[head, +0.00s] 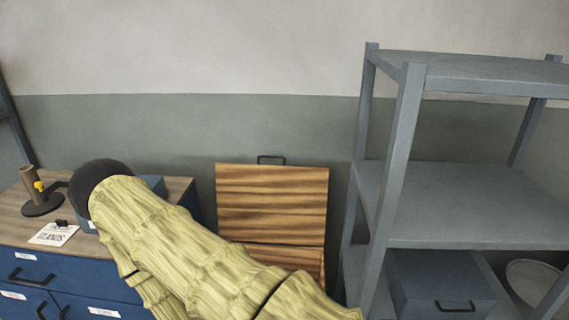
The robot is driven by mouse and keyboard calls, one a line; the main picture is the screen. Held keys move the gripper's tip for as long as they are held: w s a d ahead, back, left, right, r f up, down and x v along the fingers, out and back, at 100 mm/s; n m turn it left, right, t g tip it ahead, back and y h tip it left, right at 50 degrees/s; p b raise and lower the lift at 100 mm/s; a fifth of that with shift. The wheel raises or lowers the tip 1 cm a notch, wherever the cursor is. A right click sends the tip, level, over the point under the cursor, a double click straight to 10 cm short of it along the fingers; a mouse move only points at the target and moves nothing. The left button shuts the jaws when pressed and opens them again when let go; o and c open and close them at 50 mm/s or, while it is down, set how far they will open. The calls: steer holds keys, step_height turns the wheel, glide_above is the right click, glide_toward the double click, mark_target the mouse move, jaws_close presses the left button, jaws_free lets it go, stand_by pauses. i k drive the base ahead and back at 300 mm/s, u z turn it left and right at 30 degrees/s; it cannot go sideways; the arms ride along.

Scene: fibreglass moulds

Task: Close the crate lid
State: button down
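The crate lid (271,203) is a wood-grained panel standing upright against the grey-green wall, in the middle of the head view. A dark handle (271,157) sits on its top edge. Below the lid, another wooden part (305,257), seemingly the crate, shows only in part. My arm, in a pale yellow ribbed cover, crosses in front and hides the lower part of the crate. The lid stands open. My gripper is not visible in this view.
A blue drawer cabinet (60,269) with a wooden top stands at left, bearing a brown post on a dark base (41,209), a paper (53,235) and a blue box (154,185). A grey shelf rack (450,205) stands close at right, with a grey-blue drawer box (440,288) low down.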

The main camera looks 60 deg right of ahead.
mark_target(283, 204)
steer(key=z, duration=1.15)
steer(key=k, duration=0.5)
steer(key=u, duration=1.8)
steer(key=k, duration=0.75)
steer(key=z, duration=1.5)
steer(key=i, duration=1.65)
